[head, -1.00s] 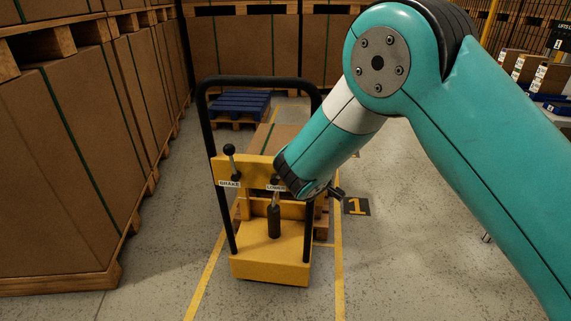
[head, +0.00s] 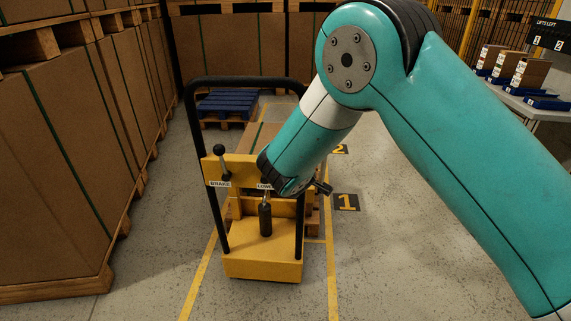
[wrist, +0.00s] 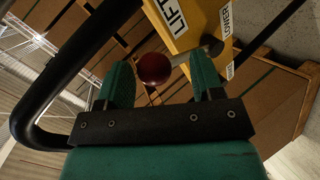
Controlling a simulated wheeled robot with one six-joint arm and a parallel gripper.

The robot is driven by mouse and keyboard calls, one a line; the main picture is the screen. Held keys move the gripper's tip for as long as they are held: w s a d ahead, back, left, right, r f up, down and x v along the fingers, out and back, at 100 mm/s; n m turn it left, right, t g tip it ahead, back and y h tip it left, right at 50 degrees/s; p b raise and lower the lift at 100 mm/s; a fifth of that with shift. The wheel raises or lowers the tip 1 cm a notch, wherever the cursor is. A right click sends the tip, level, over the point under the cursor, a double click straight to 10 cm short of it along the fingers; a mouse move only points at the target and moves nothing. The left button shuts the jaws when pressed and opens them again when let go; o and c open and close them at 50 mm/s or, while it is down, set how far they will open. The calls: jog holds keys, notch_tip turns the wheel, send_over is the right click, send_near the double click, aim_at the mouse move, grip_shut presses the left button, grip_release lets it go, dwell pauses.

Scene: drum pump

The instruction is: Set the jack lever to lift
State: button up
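The yellow pallet jack (head: 262,268) with a black loop handle stands ahead of me, left of centre in the head view. Its panel carries a BRAKE label and a partly covered label starting "LOW". In the wrist view the jack lever's dark red ball knob (wrist: 154,69) is on a short shaft running right to the yellow panel (wrist: 200,25). LIFT (wrist: 168,12) and LOWER (wrist: 226,20) labels show there. My gripper (wrist: 160,76) is open, its green fingers either side of the knob with gaps showing. In the head view my wrist hides the lever and fingers.
A black-knobbed brake lever (head: 222,150) stands left on the panel. The black loop handle (head: 200,130) rises close to my wrist. Stacked cartons (head: 55,180) line the left, and a blue pallet (head: 232,103) lies behind.

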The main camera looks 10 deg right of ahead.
jog(key=shift+r, duration=0.1)
jog(key=v, duration=1.7)
jog(key=shift+s+p, duration=0.15)
jog(key=shift+p, duration=0.15)
jog(key=shift+a+r, duration=0.1)
